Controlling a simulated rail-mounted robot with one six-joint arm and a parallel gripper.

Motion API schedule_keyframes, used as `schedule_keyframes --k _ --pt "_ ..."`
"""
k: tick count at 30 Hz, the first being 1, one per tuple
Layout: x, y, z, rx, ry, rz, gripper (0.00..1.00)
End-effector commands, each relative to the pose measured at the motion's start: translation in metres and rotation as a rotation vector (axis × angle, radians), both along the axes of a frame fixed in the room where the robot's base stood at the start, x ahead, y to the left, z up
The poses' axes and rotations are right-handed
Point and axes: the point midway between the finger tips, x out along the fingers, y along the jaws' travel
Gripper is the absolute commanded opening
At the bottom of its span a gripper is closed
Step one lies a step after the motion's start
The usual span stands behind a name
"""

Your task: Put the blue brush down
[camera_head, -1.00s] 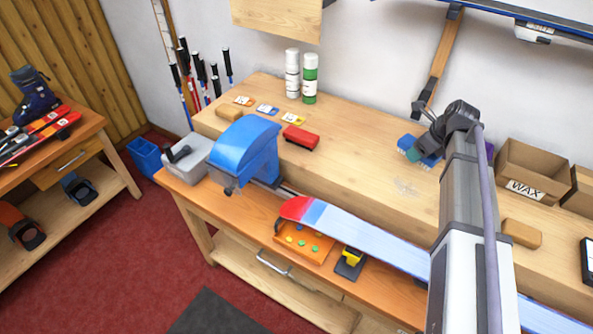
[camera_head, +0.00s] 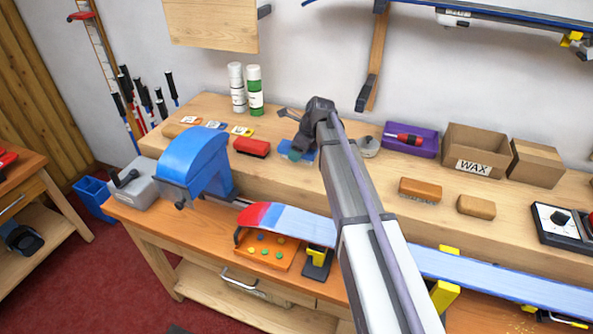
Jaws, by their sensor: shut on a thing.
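The blue brush (camera_head: 285,149) is at the end of my arm, over the back of the raised wooden shelf. My gripper (camera_head: 301,143) is shut on it from above. The gripper and wrist hide part of the brush. The brush looks low, close to the shelf top (camera_head: 335,180); I cannot tell whether it touches. A red brush (camera_head: 251,147) lies on the shelf just left of it, apart from it.
White and green bottles (camera_head: 255,92) stand behind to the left. A purple tray (camera_head: 425,147), a WAX box (camera_head: 476,149) and brown blocks (camera_head: 420,190) are to the right. A ski (camera_head: 470,277) lies along the front. The shelf between brush and ski is clear.

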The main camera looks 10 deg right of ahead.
Motion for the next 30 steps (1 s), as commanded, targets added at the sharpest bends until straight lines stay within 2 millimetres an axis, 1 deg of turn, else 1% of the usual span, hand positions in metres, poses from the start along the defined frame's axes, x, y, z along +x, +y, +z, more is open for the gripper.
schedule_keyframes --k 2,3,7,9,11,12,16,20,21,28,30 --pt "0.0 0.0 -0.001 0.0 0.0 0.0 0.33" --pt "0.0 0.0 -0.005 0.0 0.0 0.0 0.33" --pt "0.0 0.0 -0.033 0.0 0.0 0.0 0.33" --pt "0.0 0.0 -0.041 0.0 0.0 0.0 0.33" --pt "0.0 0.0 -0.039 0.0 0.0 0.0 0.33" --pt "0.0 0.0 -0.036 0.0 0.0 0.0 0.29" --pt "0.0 0.0 -0.035 0.0 0.0 0.0 0.29" --pt "0.0 0.0 -0.04 0.0 0.0 0.0 0.29" --pt "0.0 0.0 -0.039 0.0 0.0 0.0 0.57" --pt "0.0 0.0 -0.039 0.0 0.0 0.0 0.79" --pt "0.0 0.0 -0.039 0.0 0.0 0.0 0.81"
